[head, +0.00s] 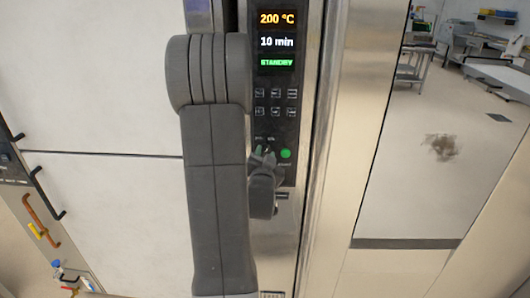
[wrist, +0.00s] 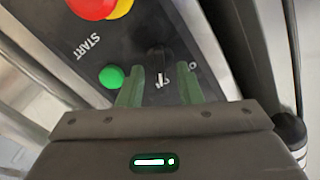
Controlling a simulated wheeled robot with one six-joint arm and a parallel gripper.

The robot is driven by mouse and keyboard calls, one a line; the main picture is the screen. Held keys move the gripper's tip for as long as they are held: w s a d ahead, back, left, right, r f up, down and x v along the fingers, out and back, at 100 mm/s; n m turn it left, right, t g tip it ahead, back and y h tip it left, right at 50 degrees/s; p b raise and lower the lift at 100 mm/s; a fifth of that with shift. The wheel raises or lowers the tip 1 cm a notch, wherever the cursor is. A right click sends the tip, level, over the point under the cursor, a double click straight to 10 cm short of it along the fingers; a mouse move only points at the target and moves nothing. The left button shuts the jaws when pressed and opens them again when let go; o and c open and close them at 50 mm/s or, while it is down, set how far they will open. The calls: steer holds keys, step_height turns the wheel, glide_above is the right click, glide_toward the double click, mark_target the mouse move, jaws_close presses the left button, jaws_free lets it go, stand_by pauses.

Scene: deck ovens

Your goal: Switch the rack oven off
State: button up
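The rack oven's control panel (head: 290,130) is in the middle of the head view. Its display (head: 276,40) reads 200 °C, 10 min and a green STANDBY. A small dark rotary switch (wrist: 157,56) with a white mark shows in the wrist view, beside the green START button (wrist: 111,77). The START button also shows in the head view (head: 285,154). My gripper (wrist: 160,80) is open, its two green fingers apart on either side of the switch's near part. I cannot tell whether they touch it. In the head view my gripper (head: 263,158) hides the switch.
A red and yellow stop button (wrist: 98,8) sits on the panel near START. Several small keys (head: 275,103) lie below the display. To the right are a steel door post (head: 360,130) and open floor (head: 410,170), with tables farther back.

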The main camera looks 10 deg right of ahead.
steer(key=shift+w, duration=0.15)
jaws_close()
